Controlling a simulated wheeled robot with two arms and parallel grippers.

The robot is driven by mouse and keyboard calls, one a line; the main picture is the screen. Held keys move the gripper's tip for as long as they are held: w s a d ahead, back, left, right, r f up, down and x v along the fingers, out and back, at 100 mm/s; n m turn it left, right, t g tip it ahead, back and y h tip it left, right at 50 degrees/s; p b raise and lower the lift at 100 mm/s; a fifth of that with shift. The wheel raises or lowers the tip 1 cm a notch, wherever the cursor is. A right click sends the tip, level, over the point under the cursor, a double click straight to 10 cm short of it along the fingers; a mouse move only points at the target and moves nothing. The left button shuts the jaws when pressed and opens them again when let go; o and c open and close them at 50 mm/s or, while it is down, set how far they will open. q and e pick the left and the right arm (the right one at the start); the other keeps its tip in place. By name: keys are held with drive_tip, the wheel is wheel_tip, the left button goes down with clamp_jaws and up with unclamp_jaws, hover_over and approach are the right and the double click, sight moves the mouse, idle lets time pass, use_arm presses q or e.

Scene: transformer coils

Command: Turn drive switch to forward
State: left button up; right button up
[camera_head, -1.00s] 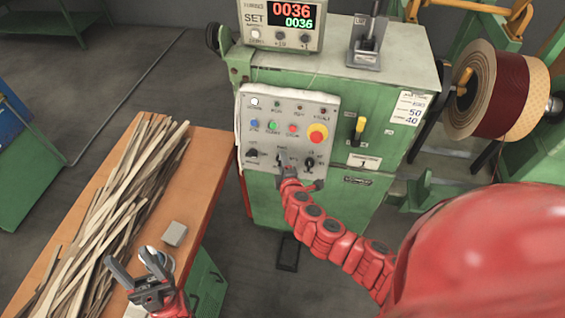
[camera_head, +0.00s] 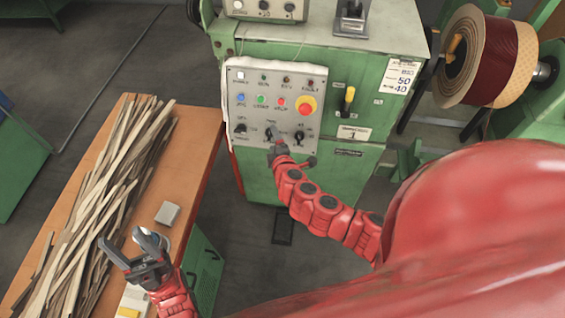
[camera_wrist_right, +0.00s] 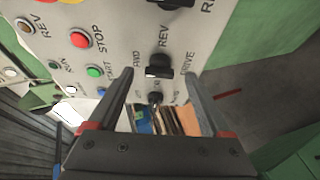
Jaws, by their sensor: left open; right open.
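The drive switch (camera_wrist_right: 158,71) is a black knob on the grey control panel (camera_head: 290,88). In the right wrist view it sits between my right gripper's fingertips, with FWD, REV and DRIVE printed around it. A small light mark shows at the knob's left end. My right gripper (camera_wrist_right: 158,77) is open with a finger on each side of the knob; contact cannot be told. In the head view my right gripper (camera_head: 278,148) is small, at the panel's lower middle, partly covering the switch area. My left gripper (camera_head: 120,247) is open and empty over the wooden table.
Other black knobs flank the drive switch, one on the right (camera_head: 299,137) and one on the left (camera_head: 240,129). A red emergency button (camera_head: 306,105) is above. Wooden strips (camera_head: 100,190) and a small grey block (camera_head: 167,213) lie on the table (camera_head: 200,150).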

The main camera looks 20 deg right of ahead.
drive_tip(key=p+v, duration=0.3)
drive_tip(key=v, duration=1.2)
drive_tip(key=shift+a, duration=0.1)
